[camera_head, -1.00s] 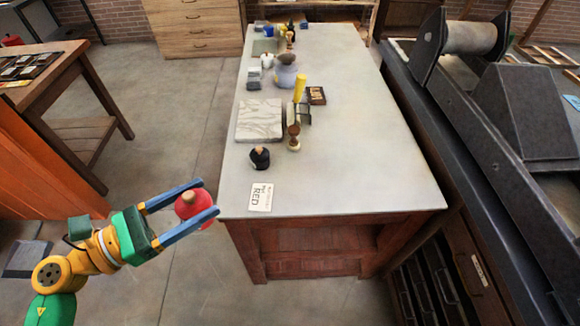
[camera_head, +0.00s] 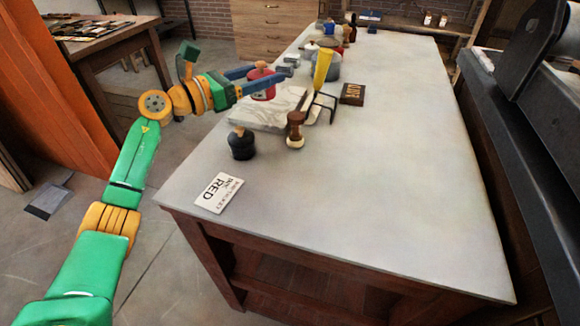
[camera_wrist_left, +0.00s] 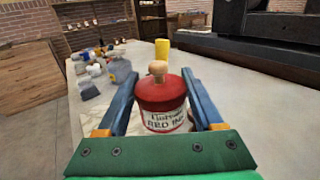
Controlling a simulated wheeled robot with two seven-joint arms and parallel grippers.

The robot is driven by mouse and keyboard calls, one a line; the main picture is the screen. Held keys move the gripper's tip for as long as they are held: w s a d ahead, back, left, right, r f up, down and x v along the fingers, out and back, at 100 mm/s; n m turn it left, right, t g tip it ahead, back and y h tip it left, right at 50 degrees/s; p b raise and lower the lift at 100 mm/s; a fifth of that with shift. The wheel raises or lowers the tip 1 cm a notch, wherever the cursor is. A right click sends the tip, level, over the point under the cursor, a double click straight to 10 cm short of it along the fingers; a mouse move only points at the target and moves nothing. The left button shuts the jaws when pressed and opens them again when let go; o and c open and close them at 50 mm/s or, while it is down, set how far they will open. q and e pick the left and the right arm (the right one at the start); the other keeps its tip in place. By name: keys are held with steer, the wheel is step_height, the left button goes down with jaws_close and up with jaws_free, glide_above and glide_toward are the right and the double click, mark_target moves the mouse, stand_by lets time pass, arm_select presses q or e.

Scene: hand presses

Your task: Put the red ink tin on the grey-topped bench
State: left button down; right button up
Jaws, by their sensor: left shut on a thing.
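The red ink tin (camera_head: 262,90) has a red lid with a wooden knob and a white label. My left gripper (camera_head: 262,80) is shut on it, with a blue finger on each side. In the left wrist view the tin (camera_wrist_left: 162,103) is upright between the fingers (camera_wrist_left: 163,100). The grey-topped bench (camera_head: 350,180) runs away from me through the middle of the head view. The tin is in front of the bench's left edge area, near a pale marbled slab (camera_head: 262,117); whether it touches anything is hidden. My right gripper is not in view.
Bottles and jars crowd the far left. The bench's right and front are clear. A dark press (camera_head: 530,100) stands right.

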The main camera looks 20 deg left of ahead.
arm_select(q)
steer(key=s+d+f, duration=0.2)
steer(key=s, duration=0.1)
steer(key=s+d+f+p, duration=0.1)
steer(key=s+d+f, duration=0.1)
steer(key=s+f, duration=0.1)
steer(key=s+d+f, duration=0.2)
steer(key=s+f, duration=0.1)
steer(key=shift+s+d+p, duration=0.1)
steer(key=shift+d+p, duration=0.25)
steer(key=shift+p, duration=0.05)
steer(key=f, duration=0.1)
steer(key=f+b, duration=0.2)
steer(key=f, duration=0.1)
steer(key=shift+s+d, duration=0.2)
steer(key=shift+s, duration=0.05)
steer(key=shift+c, duration=0.2)
jaws_free()
steer(key=b+v, duration=0.4)
steer(key=v, duration=0.7)
steer(key=shift+a, duration=0.1)
steer(key=shift+s+a, duration=0.2)
steer(key=shift+s, duration=0.15)
